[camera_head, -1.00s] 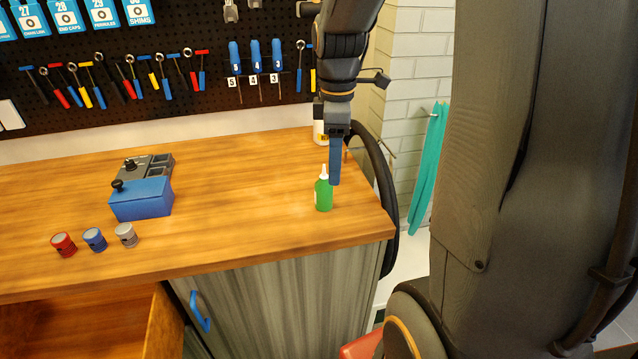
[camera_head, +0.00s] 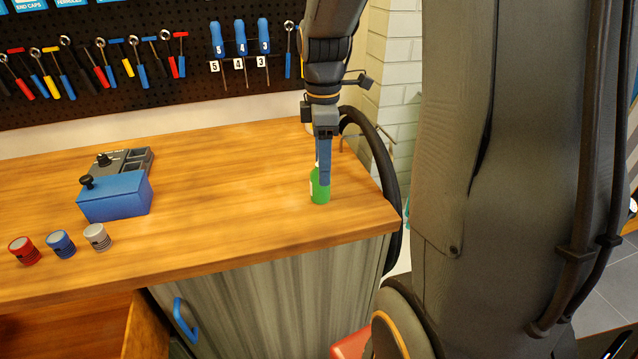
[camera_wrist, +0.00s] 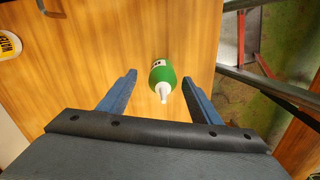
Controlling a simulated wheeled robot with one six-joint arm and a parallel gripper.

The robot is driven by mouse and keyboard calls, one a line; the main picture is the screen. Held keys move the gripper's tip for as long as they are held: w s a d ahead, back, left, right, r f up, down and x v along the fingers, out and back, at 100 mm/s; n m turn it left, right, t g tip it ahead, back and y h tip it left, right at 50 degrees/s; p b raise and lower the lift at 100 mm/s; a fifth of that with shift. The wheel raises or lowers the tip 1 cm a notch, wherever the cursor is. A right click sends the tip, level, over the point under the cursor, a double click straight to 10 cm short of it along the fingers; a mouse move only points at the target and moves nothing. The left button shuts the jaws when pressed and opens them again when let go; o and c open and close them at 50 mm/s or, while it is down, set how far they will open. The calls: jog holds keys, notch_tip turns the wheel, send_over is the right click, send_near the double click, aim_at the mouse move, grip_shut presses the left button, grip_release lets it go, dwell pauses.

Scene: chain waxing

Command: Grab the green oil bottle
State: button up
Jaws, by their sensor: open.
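The green oil bottle (camera_head: 316,191) stands upright near the right end of the wooden workbench. In the wrist view the green bottle (camera_wrist: 162,75) with its white nozzle shows between and a little ahead of my two blue fingers, closer to the right finger. My gripper (camera_head: 325,183) points down over the bottle and hides part of its top in the head view. In the wrist view my gripper (camera_wrist: 160,82) is open, with nothing held.
A white labelled bottle (camera_wrist: 9,45) stands on the bench (camera_head: 225,190). A blue box (camera_head: 115,197) and three small cans, red (camera_head: 25,250), blue (camera_head: 60,244) and grey (camera_head: 97,237), sit at left.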

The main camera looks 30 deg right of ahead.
aim_at(320, 195)
jog(key=shift+s+a+f+p, duration=0.15)
jog(key=shift+f+p, duration=0.3)
jog(key=shift+f, duration=1.15)
jog(key=shift+s+a+f+p, duration=0.1)
jog(key=shift+f+p, duration=0.35)
jog(key=shift+f, duration=1.15)
jog(key=c, duration=1.2)
